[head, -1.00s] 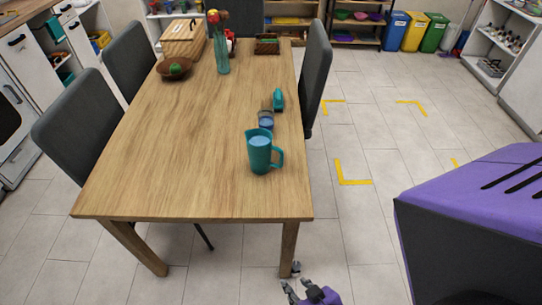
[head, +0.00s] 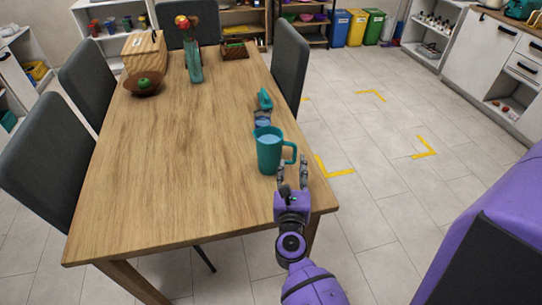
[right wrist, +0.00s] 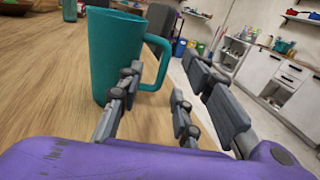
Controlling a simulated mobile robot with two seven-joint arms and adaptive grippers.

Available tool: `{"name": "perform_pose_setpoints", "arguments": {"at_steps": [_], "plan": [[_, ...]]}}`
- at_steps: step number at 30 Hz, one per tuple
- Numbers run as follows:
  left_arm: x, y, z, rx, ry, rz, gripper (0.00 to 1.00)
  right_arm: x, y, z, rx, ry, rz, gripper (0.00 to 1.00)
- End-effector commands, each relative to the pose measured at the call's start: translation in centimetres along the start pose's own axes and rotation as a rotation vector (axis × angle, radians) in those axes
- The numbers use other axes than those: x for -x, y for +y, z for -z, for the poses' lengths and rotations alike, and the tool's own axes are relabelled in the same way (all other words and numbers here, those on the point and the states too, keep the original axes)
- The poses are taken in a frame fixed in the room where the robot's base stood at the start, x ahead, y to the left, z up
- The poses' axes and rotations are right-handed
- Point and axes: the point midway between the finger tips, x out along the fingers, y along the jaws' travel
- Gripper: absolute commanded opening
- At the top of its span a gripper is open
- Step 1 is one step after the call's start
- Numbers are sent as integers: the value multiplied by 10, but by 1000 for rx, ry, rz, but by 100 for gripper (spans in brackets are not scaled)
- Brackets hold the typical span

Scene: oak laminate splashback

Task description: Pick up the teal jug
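The teal jug (head: 267,153) stands upright on the wooden table (head: 170,180), near its right edge, with pale blue contents showing at the top. Its handle (head: 291,151) points right. My right gripper (head: 292,168) is open at the near right of the jug, its fingers pointing at the handle. In the right wrist view the jug (right wrist: 112,50) is just ahead, and its handle (right wrist: 162,62) lies ahead between the spread fingers of the gripper (right wrist: 168,78). I cannot tell whether a finger touches the jug. My left gripper is out of view.
Behind the jug are a blue-grey item (head: 262,118) and a teal item (head: 264,98). A vase of flowers (head: 194,65), a bowl (head: 144,88) and a wooden box (head: 143,52) stand farther back. A chair (head: 289,62) is at the right side. The table's left middle is clear.

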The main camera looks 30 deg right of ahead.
Motion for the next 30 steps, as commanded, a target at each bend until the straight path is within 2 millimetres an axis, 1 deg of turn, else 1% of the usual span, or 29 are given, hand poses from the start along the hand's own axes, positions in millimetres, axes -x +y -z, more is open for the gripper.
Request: {"name": "perform_pose_setpoints", "arguments": {"at_steps": [2,11,14,16,20,26,30], "plan": [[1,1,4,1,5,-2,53,-10,-1,-2,-37,0,11,33],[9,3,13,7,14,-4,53,-47,-5,-10,-35,-4,9,33],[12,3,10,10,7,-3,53,-63,-6,-11,-35,-5,8,33],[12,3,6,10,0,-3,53,-71,-6,-8,-33,-2,7,33],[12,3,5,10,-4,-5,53,-78,-6,-6,-34,1,7,33],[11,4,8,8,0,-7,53,-78,-7,-5,-33,2,8,33],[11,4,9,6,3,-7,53,-78,-7,-5,-32,2,8,16]]}}
